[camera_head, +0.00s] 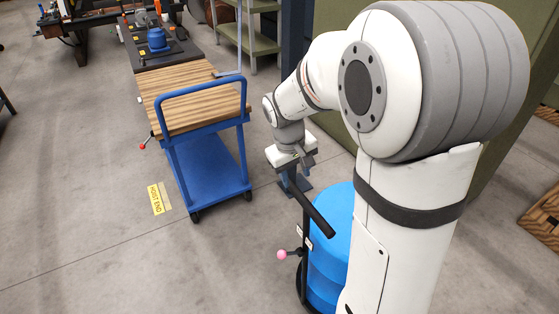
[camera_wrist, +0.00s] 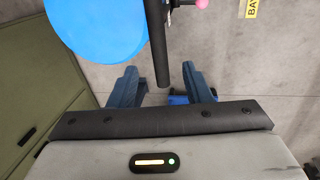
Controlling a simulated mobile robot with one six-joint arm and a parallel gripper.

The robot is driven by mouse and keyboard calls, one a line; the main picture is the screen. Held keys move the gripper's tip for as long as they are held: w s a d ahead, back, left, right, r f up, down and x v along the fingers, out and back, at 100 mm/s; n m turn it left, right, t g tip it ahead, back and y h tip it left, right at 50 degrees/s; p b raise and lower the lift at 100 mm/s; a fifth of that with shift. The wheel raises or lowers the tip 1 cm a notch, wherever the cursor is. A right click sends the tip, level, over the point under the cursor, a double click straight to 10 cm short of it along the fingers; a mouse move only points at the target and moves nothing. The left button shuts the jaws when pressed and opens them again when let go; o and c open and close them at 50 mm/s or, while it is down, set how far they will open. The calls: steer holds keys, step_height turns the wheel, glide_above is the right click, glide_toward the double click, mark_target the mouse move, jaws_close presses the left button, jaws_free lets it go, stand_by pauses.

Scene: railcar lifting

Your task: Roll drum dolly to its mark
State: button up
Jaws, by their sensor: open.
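A blue drum (camera_head: 328,272) stands on the drum dolly at lower centre, partly hidden behind my arm. The dolly has a black handle bar (camera_head: 318,217) and a lever with a pink knob (camera_head: 282,255). My gripper (camera_head: 297,172) is open at the far end of the handle bar. In the wrist view, the end of the handle bar (camera_wrist: 158,50) reaches between the two blue fingers of my gripper (camera_wrist: 163,92), with gaps on both sides. The drum (camera_wrist: 95,25) and pink knob (camera_wrist: 201,3) also show there. Most of the dolly's base is hidden.
A blue cart (camera_head: 206,168) with a wooden top stands left of my gripper. A yellow "HOIST END" floor label (camera_head: 159,198) lies beside it. A green panel is behind my arm. Floor at lower left is clear.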

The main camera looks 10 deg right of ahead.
mark_target(296, 191)
steer(key=f, duration=0.3)
steer(key=w+f, duration=0.1)
steer(key=f, duration=0.1)
steer(key=w+d+f, duration=0.1)
steer(key=f, duration=0.2)
steer(key=shift+f, duration=0.35)
jaws_close()
